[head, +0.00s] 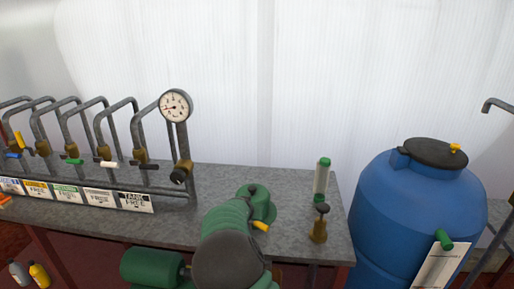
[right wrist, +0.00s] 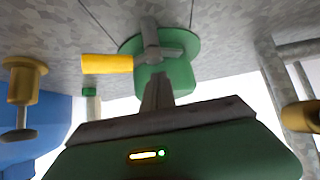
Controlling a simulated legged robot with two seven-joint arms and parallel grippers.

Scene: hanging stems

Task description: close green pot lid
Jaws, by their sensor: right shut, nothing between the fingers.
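The green pot (head: 262,197) stands on the grey bench near its right end, partly hidden behind my green arm. It also shows in the right wrist view (right wrist: 181,76), where the scene appears upside down. A yellow handle (right wrist: 107,64) sticks out beside it, and shows in the head view (head: 261,225) too. I cannot tell the lid from the pot or how far open it is. My right gripper (right wrist: 151,38) is shut and empty, its dark fingers in front of the pot. Contact is unclear. My left gripper is not in view.
A brass valve (head: 319,228) and a green-capped tube (head: 322,178) stand right of the pot. A blue barrel (head: 405,215) with a black lid stands beyond the bench's right end. Pipes with a gauge (head: 175,106) and labels fill the left. Bare bench lies between pipes and pot.

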